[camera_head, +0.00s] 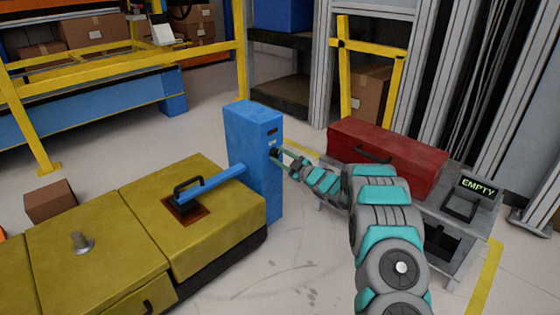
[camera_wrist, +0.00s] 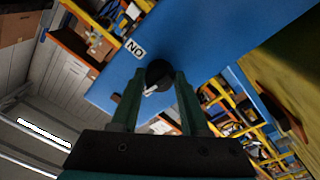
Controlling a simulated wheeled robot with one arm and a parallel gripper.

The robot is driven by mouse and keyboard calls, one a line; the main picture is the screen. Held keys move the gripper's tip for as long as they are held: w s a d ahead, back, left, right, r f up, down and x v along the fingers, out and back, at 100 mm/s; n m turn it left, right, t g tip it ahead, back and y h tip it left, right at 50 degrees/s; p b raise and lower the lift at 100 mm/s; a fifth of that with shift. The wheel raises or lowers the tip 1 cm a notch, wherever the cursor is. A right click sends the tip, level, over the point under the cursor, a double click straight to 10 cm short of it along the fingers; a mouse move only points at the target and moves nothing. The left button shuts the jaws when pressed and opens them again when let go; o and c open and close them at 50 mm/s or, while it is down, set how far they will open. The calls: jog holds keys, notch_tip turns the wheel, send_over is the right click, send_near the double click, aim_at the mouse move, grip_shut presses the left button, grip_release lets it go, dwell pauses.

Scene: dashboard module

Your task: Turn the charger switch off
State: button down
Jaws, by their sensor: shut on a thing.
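The charger is a tall blue box (camera_head: 248,150) standing in the middle of the head view. Its blue face fills much of the wrist view (camera_wrist: 205,40). The charger switch is a round black knob (camera_wrist: 158,72) with a white pointer mark, beside a label reading "ON" (camera_wrist: 135,48), which appears upside down. My gripper (camera_head: 281,156) reaches the right side of the charger. In the wrist view its two fingers (camera_wrist: 156,92) are shut on the knob, one on each side. In the head view the knob is largely hidden by the fingers.
A blue bar (camera_head: 212,184) runs from the charger to a black handle (camera_head: 186,190) on a yellow vehicle (camera_head: 80,240). Open floor lies in front.

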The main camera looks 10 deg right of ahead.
jog(key=shift+n+b, duration=0.3)
jog(key=shift+n, duration=0.4)
jog(key=shift+c, duration=2)
grip_release()
jog(key=v, duration=0.7)
jog(key=shift+s+d+p, duration=0.2)
jog(key=shift+s+p, duration=0.1)
jog(key=shift+p, duration=0.15)
